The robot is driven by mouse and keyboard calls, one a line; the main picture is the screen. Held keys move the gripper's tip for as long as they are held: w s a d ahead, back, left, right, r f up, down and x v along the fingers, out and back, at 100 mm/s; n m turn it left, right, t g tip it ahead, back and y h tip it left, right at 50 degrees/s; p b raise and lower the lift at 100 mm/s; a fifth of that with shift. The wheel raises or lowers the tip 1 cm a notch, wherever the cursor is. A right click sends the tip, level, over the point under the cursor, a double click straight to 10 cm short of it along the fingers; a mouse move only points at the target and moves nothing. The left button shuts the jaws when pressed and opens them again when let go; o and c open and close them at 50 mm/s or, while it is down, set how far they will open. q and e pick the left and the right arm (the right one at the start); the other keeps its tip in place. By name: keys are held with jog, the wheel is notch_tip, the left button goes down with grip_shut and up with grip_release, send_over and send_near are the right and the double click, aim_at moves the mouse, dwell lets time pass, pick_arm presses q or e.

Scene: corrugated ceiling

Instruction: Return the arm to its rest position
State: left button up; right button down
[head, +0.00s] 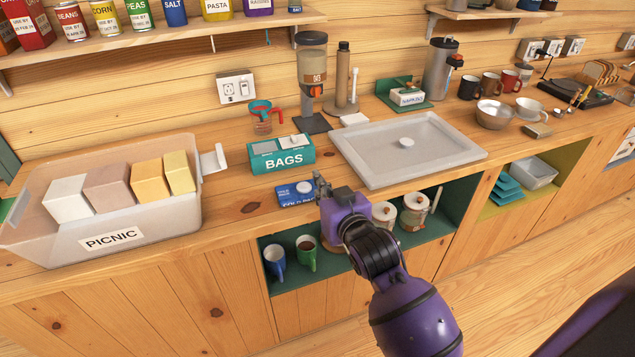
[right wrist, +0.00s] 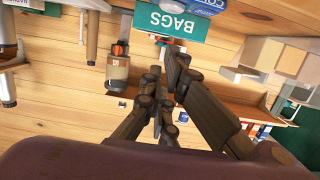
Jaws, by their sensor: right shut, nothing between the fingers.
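My right arm (head: 405,300), purple with black joints, reaches in from the lower right of the head view. Its gripper (head: 322,188) is over the front edge of the wooden counter, by a blue box (head: 296,193). In the right wrist view, which is upside down, the dark fingers (right wrist: 168,75) are closed together with nothing held between them. The green BAGS box (head: 281,155) stands behind the gripper and also shows at the top of the right wrist view (right wrist: 170,22). My left gripper is not in view.
A PICNIC bin (head: 150,232) with several blocks stands at left. A grey tray (head: 450,143) lies to the right of the gripper. Below are a cubby with mugs (head: 274,262) and canisters (head: 384,210). An oats dispenser (head: 311,65) stands behind. Open floor (head: 510,290) is at lower right.

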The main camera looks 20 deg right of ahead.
dwell(0.5)
jog(key=s+f+g, duration=0.3)
jog(key=s+f, duration=1.2)
jog(key=s, duration=0.2)
jog(key=s+a+f+g, duration=0.1)
jog(key=s+f+g, duration=0.3)
jog(key=s+f, duration=1.1)
jog(key=s, duration=0.3)
jog(key=shift+a+f, duration=0.15)
jog(key=shift+f, duration=0.25)
